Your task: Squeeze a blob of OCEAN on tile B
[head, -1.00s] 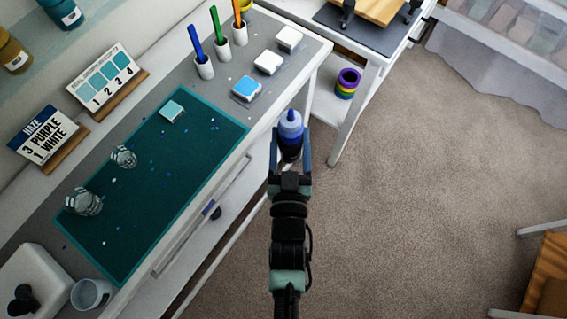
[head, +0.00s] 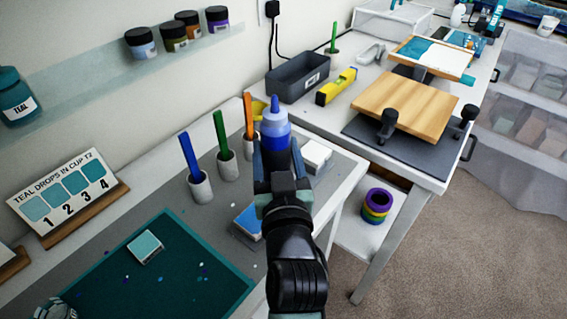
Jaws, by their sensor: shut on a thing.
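My gripper (head: 274,155) is shut on a blue squeeze bottle (head: 275,126) with a pointed nozzle. The bottle is upright in the picture, nozzle up, and no label is readable on it. A tile with a blue top (head: 248,222) shows partly, left of my wrist at the bench's right part. A white tile (head: 318,154) lies just right of my gripper, partly covered by it. Any tile between these two is hidden behind my gripper and arm. I cannot read which tile is B.
Blue, green and orange sticks stand in white cups (head: 200,187) left of the bottle. A teal mat (head: 185,285) with a small pale tile (head: 146,247) lies lower left. A second table holds a wooden board (head: 405,108), a grey bin (head: 303,76) and a yellow level (head: 337,86).

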